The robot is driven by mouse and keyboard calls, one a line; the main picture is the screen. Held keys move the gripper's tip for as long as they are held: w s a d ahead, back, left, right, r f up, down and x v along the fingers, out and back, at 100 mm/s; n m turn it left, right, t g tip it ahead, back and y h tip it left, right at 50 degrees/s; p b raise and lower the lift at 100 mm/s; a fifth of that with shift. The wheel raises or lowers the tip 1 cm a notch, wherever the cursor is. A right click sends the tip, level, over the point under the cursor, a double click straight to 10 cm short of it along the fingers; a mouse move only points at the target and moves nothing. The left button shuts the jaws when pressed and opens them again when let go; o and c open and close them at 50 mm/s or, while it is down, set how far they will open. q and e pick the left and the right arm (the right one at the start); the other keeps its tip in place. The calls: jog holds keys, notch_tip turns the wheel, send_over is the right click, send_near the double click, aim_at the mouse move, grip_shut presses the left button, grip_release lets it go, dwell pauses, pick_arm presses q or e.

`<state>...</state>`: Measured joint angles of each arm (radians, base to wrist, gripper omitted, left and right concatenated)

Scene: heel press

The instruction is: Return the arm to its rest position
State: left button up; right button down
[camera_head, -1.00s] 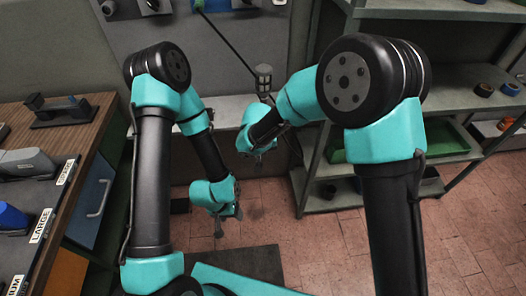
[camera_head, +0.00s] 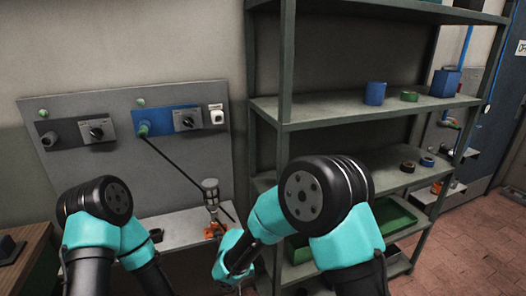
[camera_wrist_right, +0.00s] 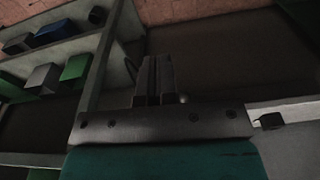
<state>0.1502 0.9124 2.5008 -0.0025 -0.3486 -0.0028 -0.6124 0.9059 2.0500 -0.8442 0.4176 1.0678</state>
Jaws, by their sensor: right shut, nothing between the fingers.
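My right arm (camera_head: 325,205) stands in the lower middle of the head view, bent at the elbow, with its forearm hanging down. The right gripper shows in the right wrist view (camera_wrist_right: 154,82), its fingers together and nothing between them. It is apart from the things around it. My left arm (camera_head: 100,215) is at the lower left of the head view. The left gripper is outside both current views.
A grey shelf rack (camera_head: 340,107) stands right of centre, close behind my right arm. A grey wall panel (camera_head: 90,170) with sockets and knobs is behind my left arm. Floor (camera_head: 460,245) is free at right.

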jog(key=s+d+f+m+y, duration=0.1)
jog(key=s+d+f, duration=0.4)
jog(key=d, duration=0.5)
jog(key=s+d+f+m+y, duration=0.1)
jog(key=s+d+f+m, duration=0.2)
jog(key=d, duration=0.8)
jog(key=s+d+f+m+y, duration=0.1)
jog(key=s+d+f, duration=0.6)
jog(key=d, duration=0.3)
jog(key=shift+s+d+m, duration=0.35)
jog(key=shift+s+m, duration=0.05)
jog(key=shift+s, duration=0.25)
